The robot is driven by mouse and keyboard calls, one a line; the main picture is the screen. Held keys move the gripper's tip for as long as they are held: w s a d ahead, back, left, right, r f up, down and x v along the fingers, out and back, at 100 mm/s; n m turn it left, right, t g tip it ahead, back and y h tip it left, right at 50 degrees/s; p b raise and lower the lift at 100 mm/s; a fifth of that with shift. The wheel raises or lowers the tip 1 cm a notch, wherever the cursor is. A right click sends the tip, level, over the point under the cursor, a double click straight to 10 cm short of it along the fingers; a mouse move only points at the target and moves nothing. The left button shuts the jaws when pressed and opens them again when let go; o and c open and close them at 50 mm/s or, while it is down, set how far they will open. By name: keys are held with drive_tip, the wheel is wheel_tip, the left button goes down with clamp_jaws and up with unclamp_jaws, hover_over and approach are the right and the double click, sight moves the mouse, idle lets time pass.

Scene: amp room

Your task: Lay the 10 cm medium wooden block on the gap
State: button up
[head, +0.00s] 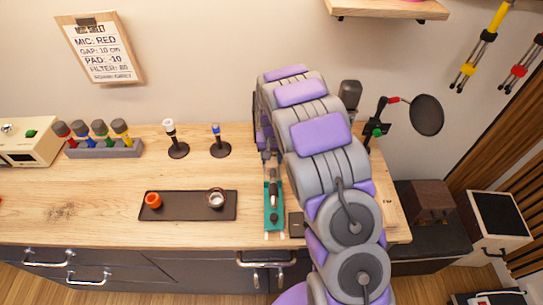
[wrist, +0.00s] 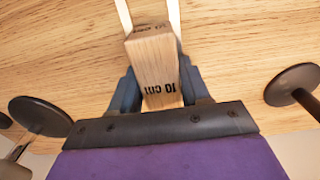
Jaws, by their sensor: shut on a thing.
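The wooden block (wrist: 166,68) marked "10 cm" sits between the jaws of my gripper (wrist: 158,82) in the wrist view. My gripper is shut on it. Two pale parallel strips (wrist: 174,16) run away from the block's far end on the wooden surface, with a space between them. I cannot tell whether the block touches them. In the head view, my arm covers the middle right of the bench, and the block and jaws cannot be made out. A teal piece (head: 267,218) lies beside my arm, with pale strip ends at its front.
On the wooden bench (head: 100,200) stand a dark tray (head: 180,212) with an orange cup and a ring, two small microphones on stands (head: 174,140), and a grey rack (head: 105,150) of coloured items. A round black filter (head: 427,115) rises at right.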

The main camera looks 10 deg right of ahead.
drive_tip(key=o, duration=1.2)
wheel_tip(320, 180, up, 17)
drive_tip(key=p, duration=0.3)
drive_tip(key=s+r+g, duration=0.1)
drive_tip(key=s+r, duration=0.4)
drive_tip(key=s, duration=0.6)
drive_tip(key=s+r, duration=0.4)
drive_tip(key=s, duration=1.4)
drive_tip(key=s+f+n, duration=0.1)
drive_tip(key=s, duration=0.5)
drive_tip(key=s+n, duration=0.1)
drive_tip(key=s, duration=0.6)
drive_tip(key=shift+s+a+f+g, duration=0.1)
drive_tip(key=shift+s+f+g, duration=0.1)
drive_tip(key=shift+s+g, duration=0.15)
